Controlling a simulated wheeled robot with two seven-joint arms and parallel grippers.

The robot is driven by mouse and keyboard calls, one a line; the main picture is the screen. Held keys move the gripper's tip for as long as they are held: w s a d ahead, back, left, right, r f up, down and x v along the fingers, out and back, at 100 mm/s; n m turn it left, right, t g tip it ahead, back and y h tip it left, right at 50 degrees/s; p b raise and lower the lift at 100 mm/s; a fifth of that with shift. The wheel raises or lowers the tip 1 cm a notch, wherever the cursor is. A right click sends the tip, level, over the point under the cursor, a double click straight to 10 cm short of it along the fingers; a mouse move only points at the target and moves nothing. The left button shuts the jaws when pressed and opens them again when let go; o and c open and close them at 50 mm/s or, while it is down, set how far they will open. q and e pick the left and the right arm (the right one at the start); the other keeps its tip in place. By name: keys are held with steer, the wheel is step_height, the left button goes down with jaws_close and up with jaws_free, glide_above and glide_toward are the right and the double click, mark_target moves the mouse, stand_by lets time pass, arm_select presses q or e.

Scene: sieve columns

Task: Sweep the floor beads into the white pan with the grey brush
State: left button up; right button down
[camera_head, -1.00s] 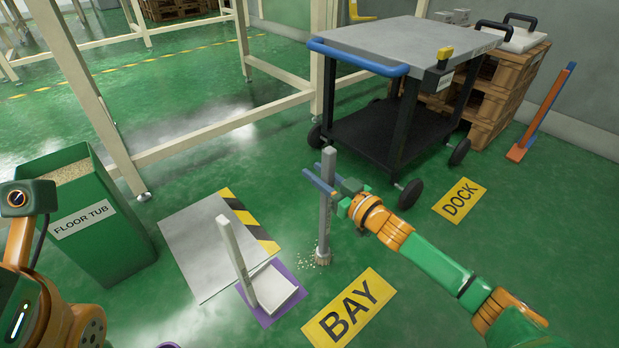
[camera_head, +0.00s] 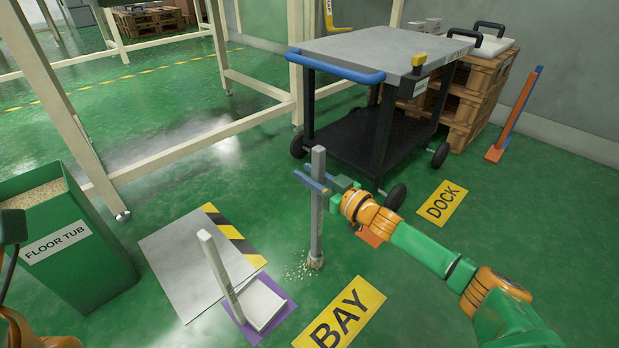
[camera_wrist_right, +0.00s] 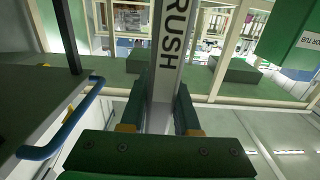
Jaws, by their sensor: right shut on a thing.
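My right gripper (camera_head: 322,187) is shut on the grey brush (camera_head: 317,225), which stands upright with its bristles down at the floor. Pale beads (camera_head: 298,270) lie scattered on the green floor at the left of the bristles. The white pan (camera_head: 262,304), with a tall upright handle (camera_head: 219,270), sits on a purple mat (camera_head: 283,308) to the left of the beads. My left gripper is not in view; only part of that arm shows at the left edge.
A green floor tub (camera_head: 75,245) full of beads stands at the left. A grey plate (camera_head: 190,262) with a striped edge lies behind the pan. A cart (camera_head: 385,50) stands behind the brush. The yellow BAY sign (camera_head: 342,315) and DOCK sign (camera_head: 441,203) lie on the floor.

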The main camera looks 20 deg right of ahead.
steer(key=shift+w, duration=0.3)
steer(key=a+p, duration=0.1)
steer(key=a, duration=0.1)
steer(key=s+a+p, duration=0.1)
steer(key=a, duration=0.1)
stand_by(0.3)
